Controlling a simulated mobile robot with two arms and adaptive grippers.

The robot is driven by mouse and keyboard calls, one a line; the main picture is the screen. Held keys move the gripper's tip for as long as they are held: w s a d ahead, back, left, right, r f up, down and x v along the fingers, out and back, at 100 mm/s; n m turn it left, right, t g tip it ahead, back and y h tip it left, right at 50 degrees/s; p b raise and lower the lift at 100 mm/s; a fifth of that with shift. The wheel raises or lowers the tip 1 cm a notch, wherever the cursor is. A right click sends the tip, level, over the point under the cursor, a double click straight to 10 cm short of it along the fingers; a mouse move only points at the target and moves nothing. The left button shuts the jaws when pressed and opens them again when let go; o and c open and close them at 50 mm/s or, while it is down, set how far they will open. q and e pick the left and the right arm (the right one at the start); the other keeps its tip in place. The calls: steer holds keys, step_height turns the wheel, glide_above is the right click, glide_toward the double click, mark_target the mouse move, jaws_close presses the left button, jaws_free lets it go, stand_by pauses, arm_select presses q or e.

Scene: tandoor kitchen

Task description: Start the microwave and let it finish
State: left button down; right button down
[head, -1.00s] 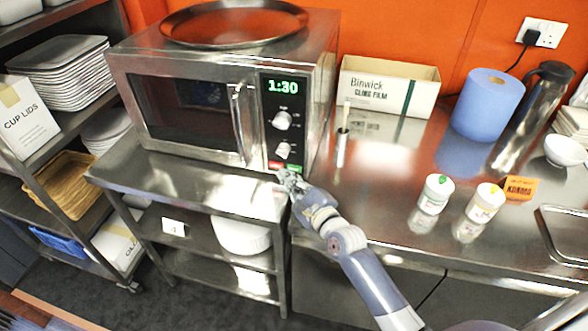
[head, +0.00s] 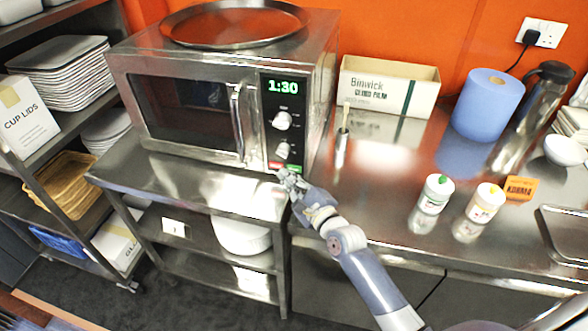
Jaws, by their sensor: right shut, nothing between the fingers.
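The steel microwave (head: 190,75) stands on the steel shelf unit with its door shut. Its green display (head: 283,87) reads 1:30. Two knobs sit below the display. At the bottom of the panel are a red button (head: 275,166) and a green button (head: 294,168). My right gripper (head: 284,175) is shut and empty, with its fingertips just below these buttons. I cannot tell whether the fingertips touch the panel. My left gripper is not in view.
A round steel tray (head: 235,24) lies on top of the microwave. A narrow steel holder (head: 341,150) stands close to the microwave's right side. A cling film box (head: 388,87), a blue roll (head: 488,104) and two small tubs stand on the counter (head: 385,190) at right.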

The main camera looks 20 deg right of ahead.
steer(key=shift+w+d, duration=0.2)
steer(key=shift+w, duration=0.1)
